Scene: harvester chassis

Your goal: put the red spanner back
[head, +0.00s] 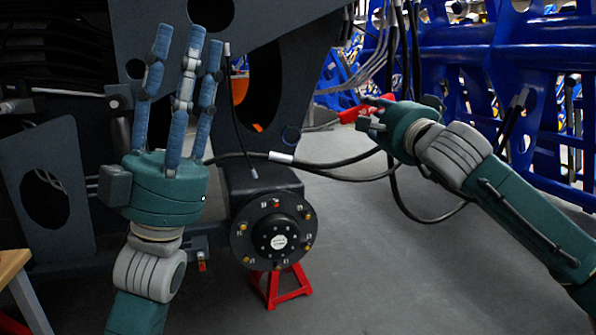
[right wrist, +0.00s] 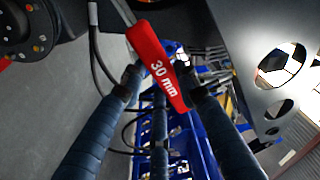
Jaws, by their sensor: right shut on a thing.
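The red spanner (head: 350,114) shows as a small red piece at the tip of my right gripper (head: 372,112) in the head view. No place for the spanner can be made out.
Black cables (head: 325,168) hang between my two grippers, close below the right one. A round wheel hub (head: 273,232) with a red stand (head: 282,287) is low in the middle. Blue metal frames (head: 500,65) fill the right background. The grey floor between is clear.

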